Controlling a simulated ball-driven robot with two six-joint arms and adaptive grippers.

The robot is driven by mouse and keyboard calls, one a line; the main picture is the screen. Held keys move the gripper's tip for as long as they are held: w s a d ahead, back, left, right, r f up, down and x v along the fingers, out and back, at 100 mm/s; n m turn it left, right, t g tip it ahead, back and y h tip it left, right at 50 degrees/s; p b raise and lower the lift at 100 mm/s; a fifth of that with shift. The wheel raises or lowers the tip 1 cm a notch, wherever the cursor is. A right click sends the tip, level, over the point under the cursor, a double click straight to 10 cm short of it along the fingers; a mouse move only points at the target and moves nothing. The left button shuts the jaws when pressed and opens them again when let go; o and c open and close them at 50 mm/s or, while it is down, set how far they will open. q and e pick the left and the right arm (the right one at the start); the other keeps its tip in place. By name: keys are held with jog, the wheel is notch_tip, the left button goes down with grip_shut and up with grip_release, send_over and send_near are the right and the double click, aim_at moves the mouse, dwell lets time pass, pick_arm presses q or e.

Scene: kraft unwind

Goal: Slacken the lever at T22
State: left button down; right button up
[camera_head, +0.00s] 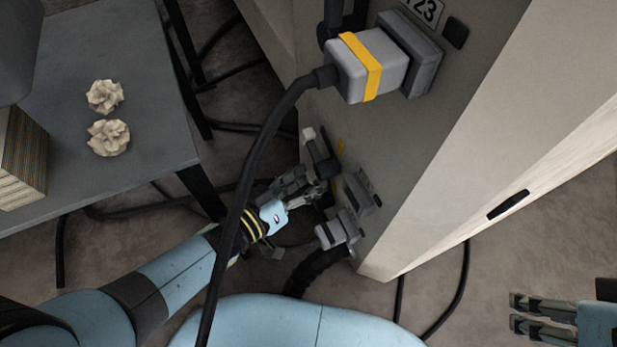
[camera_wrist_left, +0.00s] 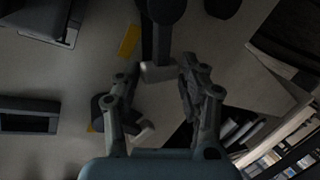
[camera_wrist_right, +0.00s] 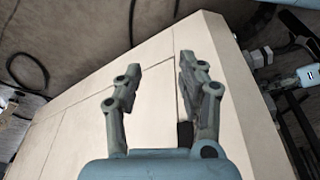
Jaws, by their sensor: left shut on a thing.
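A black lever with a light tip (camera_head: 308,134) stands out from the grey cabinet panel, beside a small yellow mark. My left gripper (camera_head: 316,192) is close against the panel just below it. In the left wrist view a black lever with a pale end (camera_wrist_left: 158,72) lies between the fingers, and the gripper is shut on it. A second dark piece with a pale end (camera_wrist_left: 143,132) shows nearer the palm. No T22 label is readable. My right gripper (camera_head: 514,316) is open and empty at the lower right, away from the panel; its spread fingers show in the right wrist view (camera_wrist_right: 162,68).
A large grey plug with a yellow band (camera_head: 368,68) sits in the panel under a label ending in 23, its thick cable hanging across my left arm. A smaller grey plug (camera_head: 336,231) is beside the left gripper. A table (camera_head: 110,60) with crumpled paper stands left.

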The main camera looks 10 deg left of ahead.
pick_arm(q)
jog(key=shift+w+a+f+n+p, duration=0.15)
jog(key=shift+w+n+p, duration=0.15)
jog(key=shift+n, duration=0.2)
pick_arm(e)
jog(key=shift+s+d+f, duration=0.25)
jog(key=shift+s+f, duration=0.05)
jog(key=shift+f, duration=0.4)
pick_arm(q)
jog(key=shift+s, duration=0.1)
jog(key=c, duration=0.7)
grip_release()
